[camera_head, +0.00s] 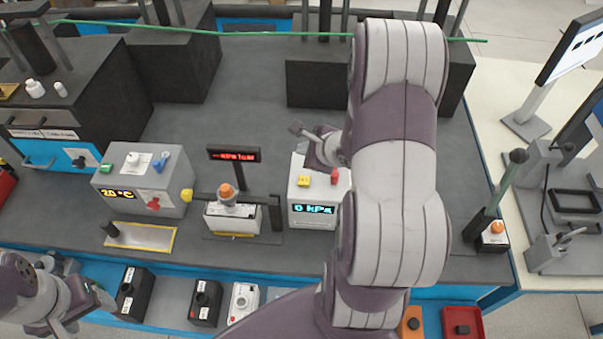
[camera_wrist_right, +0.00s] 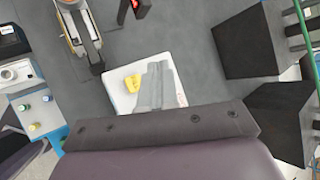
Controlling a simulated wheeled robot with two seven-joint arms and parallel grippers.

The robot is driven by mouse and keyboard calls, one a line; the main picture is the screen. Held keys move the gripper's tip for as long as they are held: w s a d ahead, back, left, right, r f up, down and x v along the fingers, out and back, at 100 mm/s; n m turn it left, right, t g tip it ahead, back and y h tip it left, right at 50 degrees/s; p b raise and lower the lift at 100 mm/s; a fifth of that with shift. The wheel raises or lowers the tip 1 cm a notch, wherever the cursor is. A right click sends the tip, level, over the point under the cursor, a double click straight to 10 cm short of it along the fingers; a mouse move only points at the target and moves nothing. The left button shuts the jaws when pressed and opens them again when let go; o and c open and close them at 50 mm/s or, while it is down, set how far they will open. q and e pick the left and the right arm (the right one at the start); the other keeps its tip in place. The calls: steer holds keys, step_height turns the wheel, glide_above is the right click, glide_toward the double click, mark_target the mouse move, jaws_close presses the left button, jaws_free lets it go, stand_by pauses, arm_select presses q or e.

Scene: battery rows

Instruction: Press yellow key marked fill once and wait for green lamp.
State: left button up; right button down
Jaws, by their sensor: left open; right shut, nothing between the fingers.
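The yellow key (camera_head: 303,181) sits on top of a white box (camera_head: 299,214) whose front display reads 0 kPa. A red key (camera_head: 335,177) is beside it, close to my right arm. The yellow key also shows in the right wrist view (camera_wrist_right: 133,83), left of the fingers; its marking is too small to read. My right gripper (camera_wrist_right: 158,84) is shut and empty, seen over the white box; contact with the key is not visible. My left gripper (camera_head: 84,308) is open and empty at the bottom left. I see no lit green lamp on the white box; my right arm hides part of it.
A grey box reading 20 °C (camera_head: 145,206) stands at the left, with a green piece on top. A fixture with an orange knob (camera_head: 239,219) and a red-lettered sign (camera_head: 233,154) stand left of the white box. Dark blocks (camera_head: 318,84) line the back.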

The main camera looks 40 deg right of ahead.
mark_target(306, 183)
step_height(306, 183, down, 9)
steer(key=b, duration=0.6)
steer(key=shift+r, duration=0.1)
steer(key=shift+b, duration=0.35)
stand_by(1.7)
steer(key=shift+f+b, duration=0.45)
steer(key=shift+b, duration=0.25)
